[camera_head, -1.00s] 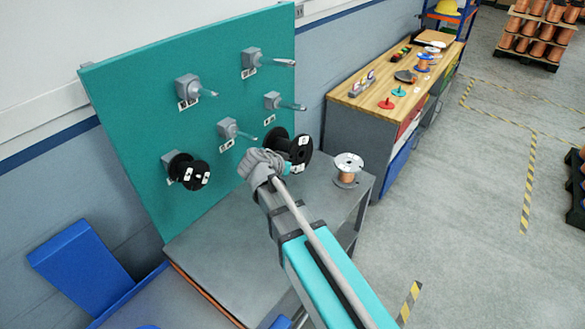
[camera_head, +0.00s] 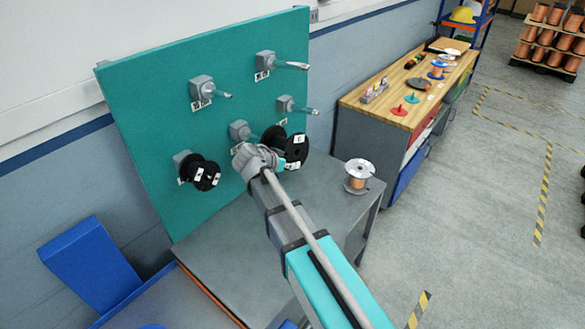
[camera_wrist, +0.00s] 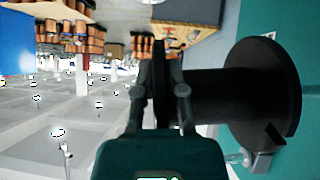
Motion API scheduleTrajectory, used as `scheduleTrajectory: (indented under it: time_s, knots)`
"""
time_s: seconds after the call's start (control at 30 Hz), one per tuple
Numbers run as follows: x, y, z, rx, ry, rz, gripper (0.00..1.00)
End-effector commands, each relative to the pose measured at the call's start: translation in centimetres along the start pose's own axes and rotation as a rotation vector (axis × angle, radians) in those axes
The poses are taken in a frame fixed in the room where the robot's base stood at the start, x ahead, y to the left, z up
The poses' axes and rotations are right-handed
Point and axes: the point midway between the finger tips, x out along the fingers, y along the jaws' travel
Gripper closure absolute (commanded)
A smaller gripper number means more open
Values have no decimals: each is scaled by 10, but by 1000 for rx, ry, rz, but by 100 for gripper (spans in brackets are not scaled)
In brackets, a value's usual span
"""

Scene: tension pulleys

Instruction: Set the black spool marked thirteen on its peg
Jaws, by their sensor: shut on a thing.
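A black spool (camera_head: 293,152) with small white labels hangs in front of the lower part of the teal pegboard (camera_head: 150,110). I cannot read its number. My gripper (camera_wrist: 161,78) is shut on the spool's near flange, seen edge-on between the fingers in the wrist view. The spool's large far flange (camera_wrist: 262,95) faces the board there. The middle lower peg (camera_head: 240,131) points toward the spool; whether its tip is inside the bore is hidden. Another black spool (camera_head: 204,177) sits on the lower left peg. Three other pegs (camera_head: 205,90) (camera_head: 270,64) (camera_head: 290,105) are empty.
A grey table (camera_head: 225,240) stands below the board, with a copper-wire spool (camera_head: 357,177) on its right side. A wooden workbench (camera_head: 385,95) with small parts stands beyond. A blue bin (camera_head: 90,262) is at lower left.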

Motion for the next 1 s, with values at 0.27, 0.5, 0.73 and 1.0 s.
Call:
scheduleTrajectory:
  time_s: [0.27, 0.5, 0.73, 1.0]
  knots:
    - [0, -21, 0, 0, 1, 0, 100]
    - [0, -31, 0, 0, 1, -1, 100]
    - [-1, -33, 1, 0, 1, -1, 100]
    - [-1, -33, 1, -1, 1, -1, 100]
